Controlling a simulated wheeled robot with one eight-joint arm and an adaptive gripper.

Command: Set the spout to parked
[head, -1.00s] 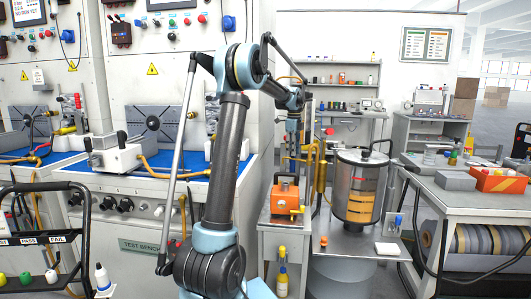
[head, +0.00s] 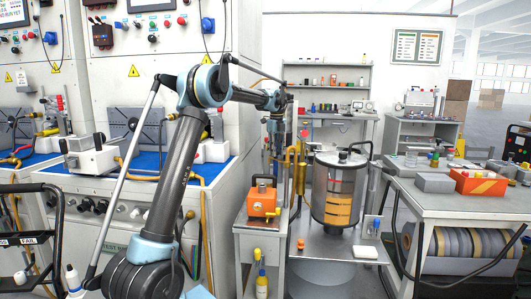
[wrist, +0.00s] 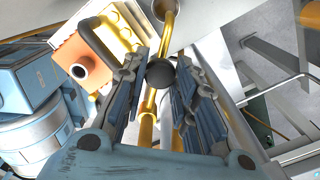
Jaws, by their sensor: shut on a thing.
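A yellow pipe assembly (head: 290,174), which I take for the spout, stands between the orange box and the steel drum. In the head view it is thin and partly behind my gripper (head: 277,150); its outlet direction is unclear. In the wrist view my gripper (wrist: 160,75) has its fingers on both sides of a dark ball knob (wrist: 161,73) and is shut on it. The knob lies in front of the yellow pipe, which also shows in the wrist view (wrist: 167,28); their join is hidden.
The orange box (head: 262,201) is close left of the pipe, and the steel drum (head: 336,200) is close right. A grey table (head: 450,205) with small goods stands at the right. The test bench (head: 215,178) is at the left. Some floor is free at the lower right.

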